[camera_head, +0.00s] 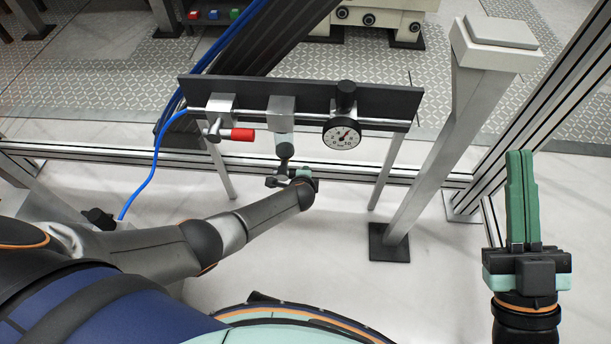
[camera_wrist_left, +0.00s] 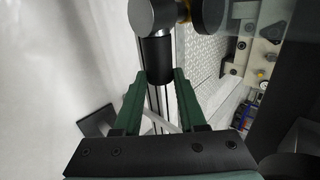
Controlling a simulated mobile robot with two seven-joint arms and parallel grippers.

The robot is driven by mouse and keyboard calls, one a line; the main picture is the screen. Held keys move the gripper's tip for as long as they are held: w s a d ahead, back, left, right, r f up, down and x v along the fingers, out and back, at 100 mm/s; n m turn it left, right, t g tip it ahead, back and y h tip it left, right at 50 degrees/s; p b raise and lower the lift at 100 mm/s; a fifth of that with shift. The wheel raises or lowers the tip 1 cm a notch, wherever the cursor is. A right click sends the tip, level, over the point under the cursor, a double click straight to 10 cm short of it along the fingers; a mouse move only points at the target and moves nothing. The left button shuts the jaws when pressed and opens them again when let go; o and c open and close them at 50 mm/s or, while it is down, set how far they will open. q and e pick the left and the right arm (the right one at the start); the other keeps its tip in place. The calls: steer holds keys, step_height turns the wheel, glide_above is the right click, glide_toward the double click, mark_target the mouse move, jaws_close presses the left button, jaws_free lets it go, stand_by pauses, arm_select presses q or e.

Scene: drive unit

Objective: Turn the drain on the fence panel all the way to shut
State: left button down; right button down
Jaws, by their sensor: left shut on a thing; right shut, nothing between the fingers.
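A dark rail panel (camera_head: 390,100) stands on two legs at the fence. Under its middle grey block (camera_head: 282,106) hangs a pale bowl with the dark drain (camera_head: 285,150) at its lower end. My left gripper (camera_head: 287,178) is just below, small and partly hidden by its own wrist. In the left wrist view my left gripper (camera_wrist_left: 158,82) has its green fingers on either side of a black cylinder (camera_wrist_left: 155,58), which I take to be the drain's handle, below a grey round end. How far the drain is turned cannot be told. My right gripper (camera_head: 521,155) is shut and empty, pointing up at the right.
A red-handled valve (camera_head: 238,134) sits left of the drain, and a round gauge (camera_head: 342,133) with a black knob sits right. A blue hose (camera_head: 148,180) hangs at left. A grey post (camera_head: 440,140) stands between the panel and my right gripper.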

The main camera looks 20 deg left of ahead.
arm_select(q)
steer(key=shift+a, duration=0.1)
steer(key=shift+c, duration=2.4)
jaws_free()
arm_select(e)
steer(key=w+d+f+m+g+h+p, duration=0.1)
steer(key=w+f+m+g+h+p, duration=0.15)
steer(key=f, duration=0.55)
steer(key=w+f+m+g+h+p, duration=0.1)
steer(key=f+m+g+h, duration=0.2)
steer(key=f, duration=0.5)
arm_select(q)
steer(key=shift+p+v, duration=2.3)
steer(key=shift+v, duration=3.95)
arm_select(e)
steer(key=s+f+g+h, duration=0.1)
steer(key=s+f+g, duration=0.3)
steer(key=f, duration=0.2)
steer(key=s+f+m+g+h, duration=0.1)
steer(key=s+f+g, duration=0.2)
steer(key=f, duration=0.4)
steer(key=shift+s+a+f+g, duration=0.15)
steer(key=shift+s+f+g, duration=0.05)
steer(key=shift+s+g, duration=0.2)
